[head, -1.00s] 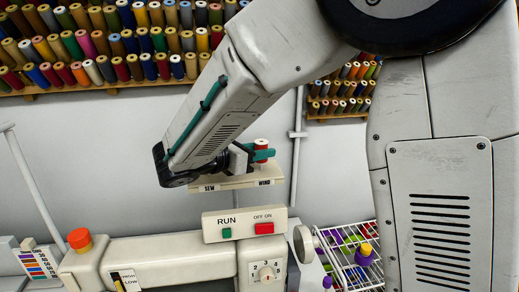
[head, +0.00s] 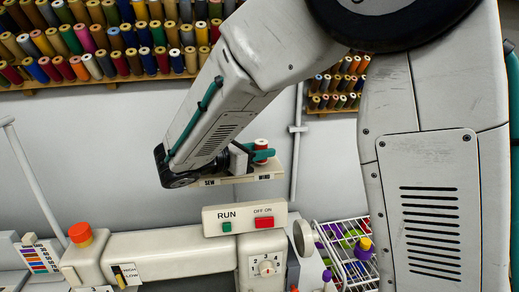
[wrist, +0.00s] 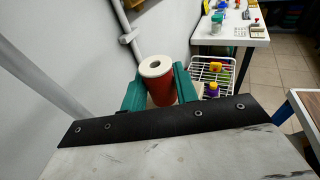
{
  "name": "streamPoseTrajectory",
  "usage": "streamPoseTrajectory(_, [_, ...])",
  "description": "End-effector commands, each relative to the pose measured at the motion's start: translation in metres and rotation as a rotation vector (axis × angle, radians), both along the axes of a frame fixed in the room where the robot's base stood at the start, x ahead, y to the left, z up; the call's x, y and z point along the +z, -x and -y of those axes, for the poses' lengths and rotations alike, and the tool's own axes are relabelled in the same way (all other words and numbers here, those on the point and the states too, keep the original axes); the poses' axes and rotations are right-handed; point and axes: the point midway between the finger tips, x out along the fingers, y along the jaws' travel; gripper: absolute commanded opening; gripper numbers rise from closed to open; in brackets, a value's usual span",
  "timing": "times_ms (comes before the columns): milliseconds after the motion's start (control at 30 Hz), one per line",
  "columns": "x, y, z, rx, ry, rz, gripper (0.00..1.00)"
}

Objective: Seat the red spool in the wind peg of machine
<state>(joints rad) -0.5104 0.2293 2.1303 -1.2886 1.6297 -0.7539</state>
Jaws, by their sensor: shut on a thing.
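The red spool (wrist: 160,84) has a pale top with a hole and stands upright between the green fingers of my gripper (wrist: 160,90) in the wrist view. In the head view the spool (head: 261,145) shows at the WIND end of the machine's top plate (head: 268,177), with my gripper (head: 262,154) shut on it. The wind peg itself is hidden behind the gripper and spool. I cannot tell whether the spool's base touches the plate. The sewing machine (head: 170,255) stands below, with its RUN and OFF ON panel (head: 245,218).
Wall racks of thread spools (head: 120,45) fill the back. A red-orange knob (head: 80,234) tops the machine's left end. A pale pole (head: 298,140) rises behind the plate.

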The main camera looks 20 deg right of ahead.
Motion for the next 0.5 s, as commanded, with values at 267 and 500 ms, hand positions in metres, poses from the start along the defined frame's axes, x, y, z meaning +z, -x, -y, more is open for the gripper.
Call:
streamPoseTrajectory(267, [-0.0044,0.0000,0.0000,0.000,0.000,0.000,0.04])
streamPoseTrajectory(500, [-0.0065,0.0001,0.0000,0.000,0.000,-0.001,0.52])
